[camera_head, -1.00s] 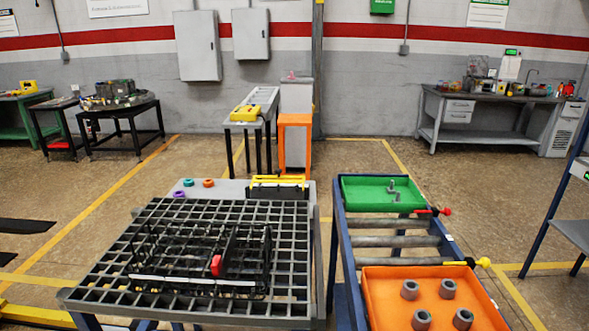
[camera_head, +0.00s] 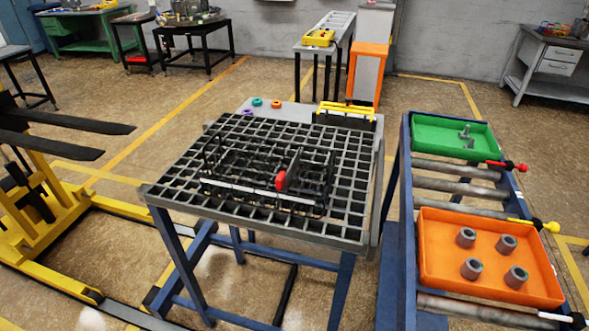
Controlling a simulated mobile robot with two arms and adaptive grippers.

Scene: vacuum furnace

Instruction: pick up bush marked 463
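Several grey cylindrical bushes stand in the orange tray (camera_head: 440,275) at the right: one at the back left (camera_head: 466,237), one at the back right (camera_head: 506,244), one at the front left (camera_head: 471,268) and one at the front right (camera_head: 516,277). They are upright with dark holes in their tops. Any markings are too small to read, so I cannot tell which one is 463. Neither of my grippers shows in the head view.
The orange tray rests on a blue-framed roller conveyor (camera_head: 460,191) with a green tray (camera_head: 440,133) behind it. A black grid table (camera_head: 225,170) holding a wire basket stands in the middle. A yellow forklift (camera_head: 35,215) is at the left. Floor shows between them.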

